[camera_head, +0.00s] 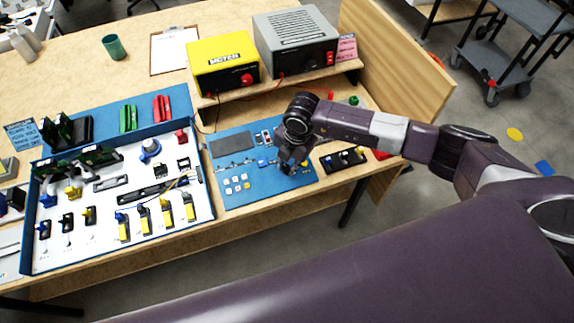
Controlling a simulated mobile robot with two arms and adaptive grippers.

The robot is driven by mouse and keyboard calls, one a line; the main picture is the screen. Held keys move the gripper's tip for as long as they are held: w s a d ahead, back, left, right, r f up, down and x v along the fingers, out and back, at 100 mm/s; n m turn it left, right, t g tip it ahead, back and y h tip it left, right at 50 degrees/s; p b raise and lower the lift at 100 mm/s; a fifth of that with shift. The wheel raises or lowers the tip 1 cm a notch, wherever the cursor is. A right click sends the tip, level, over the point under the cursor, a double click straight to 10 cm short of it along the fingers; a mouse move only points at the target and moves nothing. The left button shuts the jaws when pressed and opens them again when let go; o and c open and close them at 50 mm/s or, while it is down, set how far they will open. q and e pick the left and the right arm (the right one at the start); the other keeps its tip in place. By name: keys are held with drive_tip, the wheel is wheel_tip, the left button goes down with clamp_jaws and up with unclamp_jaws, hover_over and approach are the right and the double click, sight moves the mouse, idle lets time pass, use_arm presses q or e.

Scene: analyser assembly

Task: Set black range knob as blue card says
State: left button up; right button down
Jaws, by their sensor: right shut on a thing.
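My right gripper (291,166) reaches down onto the right part of the blue panel (240,196) on the table. Its fingers are shut at the panel face, where the black range knob sits between them. The gripper hides the knob, so its pointer and scale cannot be read. A blue card (22,134) with print lies at the far left of the table; its text is too small to read. My left gripper is not in view.
A white board in a blue tray (30,246) with several parts lies left of the panel. A yellow meter (222,80) and a grey box (294,32) stand on the shelf behind. A black strip with knobs (343,160) lies right of my gripper.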

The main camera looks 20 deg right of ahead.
drive_tip(key=n+b, duration=0.4)
drive_tip(key=n, duration=0.1)
drive_tip(key=shift+a+f, duration=0.1)
drive_tip(key=shift+f, duration=0.05)
drive_tip(key=n+b, duration=0.2)
drive_tip(key=n, duration=0.1)
drive_tip(key=shift+w+h, duration=0.1)
drive_tip(key=shift+h, duration=0.3)
drive_tip(key=shift+n+b, duration=1.05)
drive_tip(key=shift+n, duration=0.15)
drive_tip(key=shift+r, duration=0.2)
drive_tip(key=c, duration=1.7)
unclamp_jaws()
drive_tip(key=shift+c, duration=0.2)
